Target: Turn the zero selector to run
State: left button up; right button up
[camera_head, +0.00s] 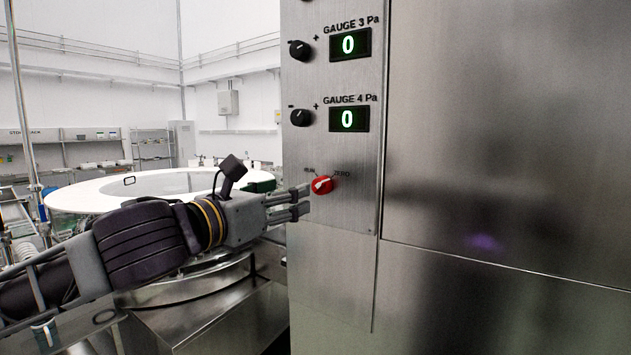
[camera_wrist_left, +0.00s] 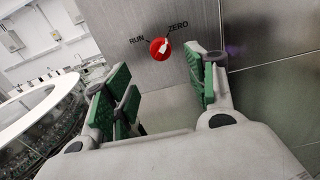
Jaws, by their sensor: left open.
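The zero selector is a red round knob (camera_head: 322,185) with a white pointer, low on the steel panel under the gauges. In the left wrist view the red knob (camera_wrist_left: 160,48) shows between labels RUN at upper left and ZERO at upper right. Its white pointer points toward ZERO. My left gripper (camera_head: 303,202) is open and empty, just left of and slightly below the knob in the head view. In the left wrist view its green-padded fingers (camera_wrist_left: 160,95) stand apart, with the knob beyond them and in the gap. My right gripper is not in view.
The steel panel (camera_head: 345,230) carries two black knobs (camera_head: 301,116) and green displays reading 0 (camera_head: 348,118) above the selector. A large round white-rimmed machine (camera_head: 90,195) stands behind my left arm. The panel face around the selector is clear.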

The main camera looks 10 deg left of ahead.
aim_at(316, 186)
pick_arm(q)
jog(key=shift+p+x, duration=1.6)
jog(key=shift+x, duration=2.9)
jog(key=shift+p+x, duration=0.4)
jog(key=shift+x, duration=0.45)
jog(key=shift+w, duration=0.1)
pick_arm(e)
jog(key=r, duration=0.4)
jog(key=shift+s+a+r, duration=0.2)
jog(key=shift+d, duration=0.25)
pick_arm(q)
jog(key=c, duration=1)
